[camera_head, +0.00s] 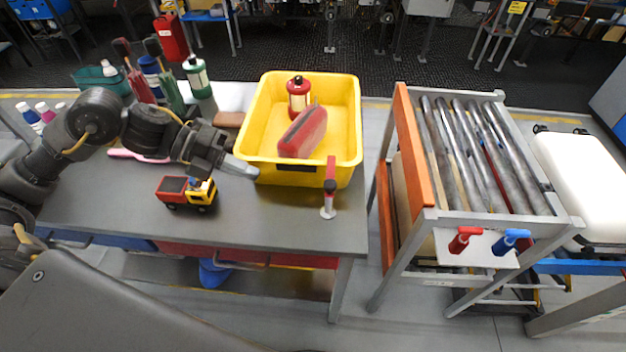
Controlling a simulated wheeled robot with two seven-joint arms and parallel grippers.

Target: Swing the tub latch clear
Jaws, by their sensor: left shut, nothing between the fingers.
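A yellow tub (353,120) sits on the grey table, near its right end. It holds a red-and-white canister (298,96) and a red block-like item (303,132). A small upright latch (330,186) with a red top, dark middle and pale foot stands at the tub's front wall, right of its centre. It overlaps the wall in the picture. My left gripper (247,171) is shut and empty at the tub's front left corner, left of the latch. I cannot tell whether its tip touches the tub. My right gripper is not in view.
A toy truck (186,192) stands in front of my left arm. Bottles (197,76) and a teal bin (102,80) stand at the back left. A roller conveyor (480,150) with an orange side board (413,150) stands to the right, across a floor gap. The table's front middle is clear.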

